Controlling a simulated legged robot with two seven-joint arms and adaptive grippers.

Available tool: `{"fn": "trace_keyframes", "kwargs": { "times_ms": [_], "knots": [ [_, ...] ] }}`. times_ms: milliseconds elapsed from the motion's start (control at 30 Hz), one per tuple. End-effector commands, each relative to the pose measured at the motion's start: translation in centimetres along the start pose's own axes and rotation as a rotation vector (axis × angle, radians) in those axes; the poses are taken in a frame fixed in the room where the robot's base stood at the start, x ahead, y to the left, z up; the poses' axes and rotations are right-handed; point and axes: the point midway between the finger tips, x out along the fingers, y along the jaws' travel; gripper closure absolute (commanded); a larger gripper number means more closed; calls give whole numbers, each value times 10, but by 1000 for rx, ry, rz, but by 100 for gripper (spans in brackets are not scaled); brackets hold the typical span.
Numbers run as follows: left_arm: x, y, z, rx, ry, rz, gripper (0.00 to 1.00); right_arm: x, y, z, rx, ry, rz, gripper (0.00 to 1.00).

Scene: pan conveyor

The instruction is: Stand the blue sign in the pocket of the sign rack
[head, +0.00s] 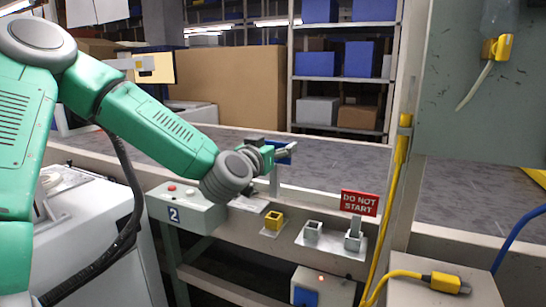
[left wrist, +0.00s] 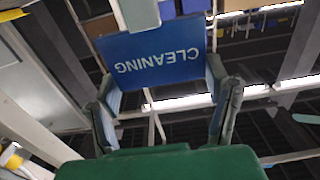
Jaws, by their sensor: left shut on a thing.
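My left gripper (head: 284,151) is shut on the blue sign (head: 282,158), held in the air above the ledge. The sign's grey post (head: 274,182) points down. In the left wrist view the sign (left wrist: 160,55) lies between my gripper's fingers (left wrist: 165,115), with the word CLEANING upside down. The sign rack (head: 325,246) is a pale plate on the ledge, to the lower right of the sign. It has an empty-looking grey square pocket (head: 311,231) and another pocket holding the red DO NOT START sign (head: 359,202). The right gripper is not in view.
A yellow square socket (head: 273,221) sits left of the rack, below the blue sign. A grey control box (head: 186,208) marked 2 is further left. The conveyor (head: 330,170) runs behind.

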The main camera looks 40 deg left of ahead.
Motion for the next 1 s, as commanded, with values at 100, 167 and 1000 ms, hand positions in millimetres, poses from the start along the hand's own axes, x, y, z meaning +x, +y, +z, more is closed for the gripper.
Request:
{"fn": "trace_keyframes", "kwargs": {
  "times_ms": [100,167,1000],
  "knots": [
    [2,16,-14,14,7,1,79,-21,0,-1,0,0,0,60],
    [3,29,-17,20,13,1,79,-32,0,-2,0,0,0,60],
    [-7,107,-11,-6,41,3,79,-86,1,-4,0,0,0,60]
  ]
}}
